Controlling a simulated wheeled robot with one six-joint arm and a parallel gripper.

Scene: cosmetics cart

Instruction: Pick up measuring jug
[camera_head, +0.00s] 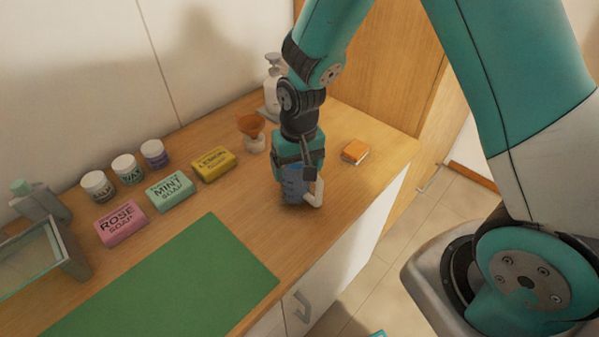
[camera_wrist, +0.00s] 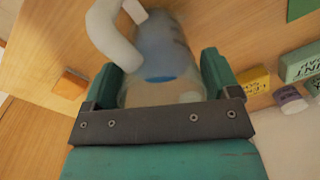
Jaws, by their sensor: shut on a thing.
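The measuring jug (camera_head: 292,188) is a clear vessel with a blue tint and a pale handle. It stands upright on the wooden counter in the head view, or very close above it; I cannot tell which. In the wrist view the jug (camera_wrist: 166,62) lies between the fingers, with its handle to the upper left. My gripper (camera_head: 299,165) points down over the jug and is shut on it. The gripper also shows in the wrist view (camera_wrist: 165,85), with a teal finger on each side of the jug. The gripper hides the jug's top in the head view.
An orange block (camera_head: 355,151) lies right of the jug. An orange funnel (camera_head: 251,126) and a white pump bottle (camera_head: 273,80) stand behind. Lemon (camera_head: 213,164), mint (camera_head: 170,191) and rose (camera_head: 122,223) soaps, several jars, a green mat (camera_head: 170,285) and a scale-like stand (camera_head: 62,240) lie left.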

